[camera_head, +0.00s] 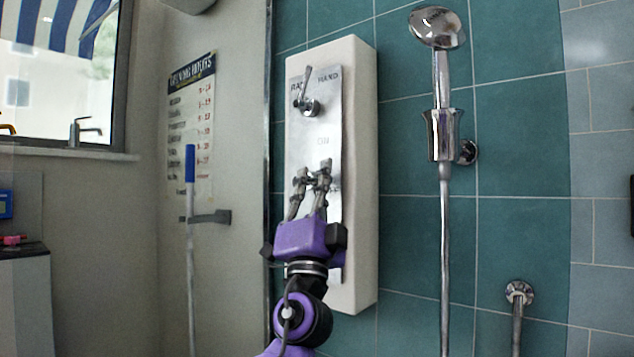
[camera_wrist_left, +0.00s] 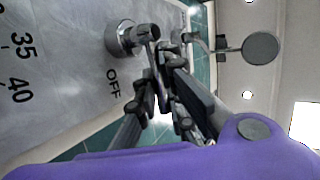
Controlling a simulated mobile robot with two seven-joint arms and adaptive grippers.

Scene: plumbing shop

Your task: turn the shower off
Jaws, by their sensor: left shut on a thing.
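A white shower panel (camera_head: 358,180) with a grey metal face stands on the wall. In the head view my left gripper (camera_head: 312,176) is at the middle of this face, below the ON label (camera_head: 323,141), and hides much of the control there. In the left wrist view the round knob (camera_wrist_left: 120,38) with its short lever shows at my fingertips (camera_wrist_left: 156,52), and the jaws are shut on the lever. The OFF label (camera_wrist_left: 112,83) is beside the knob. The chrome hand shower (camera_head: 437,28) hangs at right; I see no water from it. My right gripper is not in view.
Above, a second lever (camera_head: 305,88) points up between RAIN and HAND. Dial numbers (camera_wrist_left: 20,68) show in the left wrist view. A blue-topped pole (camera_head: 190,165) stands left. The chrome hose (camera_head: 445,250) hangs right of the panel, with bare tiles between.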

